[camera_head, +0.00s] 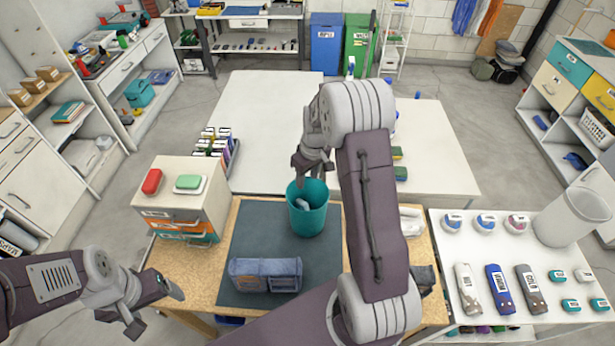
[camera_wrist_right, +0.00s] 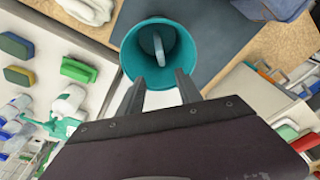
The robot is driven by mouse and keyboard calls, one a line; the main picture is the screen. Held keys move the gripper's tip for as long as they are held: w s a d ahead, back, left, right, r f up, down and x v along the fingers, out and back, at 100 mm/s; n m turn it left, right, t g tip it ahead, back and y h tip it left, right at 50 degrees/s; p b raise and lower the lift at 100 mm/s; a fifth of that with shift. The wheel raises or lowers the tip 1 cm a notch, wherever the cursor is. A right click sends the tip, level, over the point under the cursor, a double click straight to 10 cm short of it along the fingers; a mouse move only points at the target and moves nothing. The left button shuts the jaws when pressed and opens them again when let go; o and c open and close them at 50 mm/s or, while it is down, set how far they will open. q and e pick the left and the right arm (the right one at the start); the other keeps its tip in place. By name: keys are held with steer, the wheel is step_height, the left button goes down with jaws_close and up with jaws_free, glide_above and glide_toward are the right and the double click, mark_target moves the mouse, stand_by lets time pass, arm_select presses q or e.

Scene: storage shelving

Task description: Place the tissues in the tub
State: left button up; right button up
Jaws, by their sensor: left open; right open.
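The teal tub (camera_head: 307,219) stands upright on the dark mat, near its back edge. A pale grey-white item (camera_head: 302,204) lies inside it and also shows in the right wrist view (camera_wrist_right: 158,47); I cannot tell for sure that it is the tissues. My right gripper (camera_head: 312,172) is open and empty just above the tub, pointing down; in the right wrist view its fingertips (camera_wrist_right: 159,82) are at the tub's near rim. My left gripper (camera_head: 160,310) is open and empty at the lower left, in front of the wooden table edge.
A drawer unit (camera_head: 182,205) with a red and a green item stands to the left. My right arm hides part of the mat.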

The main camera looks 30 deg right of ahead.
steer(key=shift+s, duration=0.1)
step_height(320, 180, up, 7)
steer(key=p, duration=0.5)
steer(key=shift+p, duration=0.4)
